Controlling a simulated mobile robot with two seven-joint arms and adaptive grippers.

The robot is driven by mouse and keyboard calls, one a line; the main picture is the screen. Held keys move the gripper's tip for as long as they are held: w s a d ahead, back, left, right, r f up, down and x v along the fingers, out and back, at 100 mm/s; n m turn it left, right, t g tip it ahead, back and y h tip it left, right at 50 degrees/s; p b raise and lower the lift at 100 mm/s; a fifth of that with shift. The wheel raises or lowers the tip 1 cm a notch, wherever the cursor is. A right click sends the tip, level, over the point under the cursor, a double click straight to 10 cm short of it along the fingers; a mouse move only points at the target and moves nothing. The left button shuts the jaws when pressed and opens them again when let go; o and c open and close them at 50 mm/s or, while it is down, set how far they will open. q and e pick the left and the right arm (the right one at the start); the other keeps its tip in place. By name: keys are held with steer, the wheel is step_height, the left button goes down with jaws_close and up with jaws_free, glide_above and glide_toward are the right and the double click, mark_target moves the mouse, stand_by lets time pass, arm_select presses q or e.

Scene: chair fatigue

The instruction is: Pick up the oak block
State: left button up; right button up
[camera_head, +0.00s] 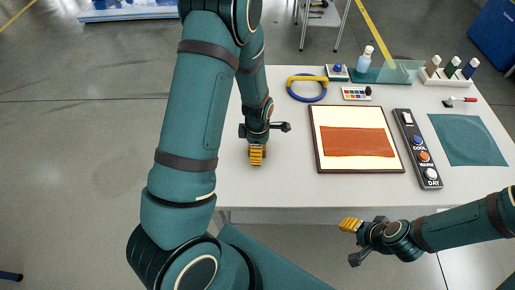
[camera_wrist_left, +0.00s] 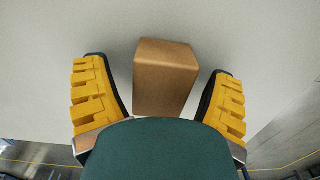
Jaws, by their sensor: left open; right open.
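The oak block (camera_wrist_left: 166,78) is a plain brown block on the white table. It shows in the left wrist view between the two yellow fingers of my left gripper (camera_head: 257,155). The gripper is open, with a gap on each side of the block, and neither finger touches it. The block's lower part is hidden behind the green gripper body in that view. I cannot make out the block in the head view, where the gripper hangs over the table's left part. My right gripper (camera_head: 350,224) is open and empty, in front of the table's near edge.
A framed board with an orange panel (camera_head: 358,142) lies right of my left gripper. Beyond it are a button strip (camera_head: 404,125) and a teal cloth (camera_head: 468,140). A blue and yellow ring (camera_head: 307,96), a white bottle (camera_head: 365,58) and several small bottles stand farther back.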

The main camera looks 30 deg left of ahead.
arm_select(q)
steer(key=shift+f, duration=0.15)
steer(key=c, duration=1.3)
